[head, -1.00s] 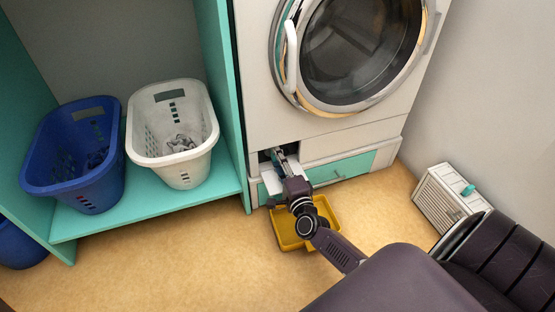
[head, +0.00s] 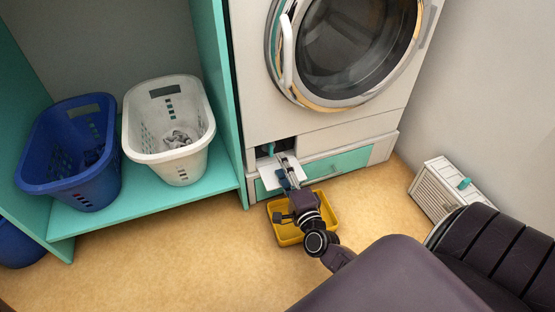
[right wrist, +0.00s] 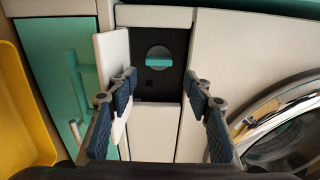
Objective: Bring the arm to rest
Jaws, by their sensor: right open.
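My right gripper (head: 285,190) is in front of the lower part of the white washing machine (head: 330,118). In the right wrist view its two blue-padded fingers (right wrist: 161,88) stand apart with nothing between them. Beyond them is a dark square opening with a round filter cap (right wrist: 158,62) that has a teal grip. The white flap (right wrist: 112,75) of the opening is folded open; in the head view it (head: 270,174) partly shows beside the fingers. My left gripper is in neither view.
A yellow tray (head: 330,209) lies on the floor under my right gripper. A white basket (head: 186,163) and a blue basket (head: 78,183) stand on a teal shelf at left. A white slatted box (head: 434,188) stands by the right wall.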

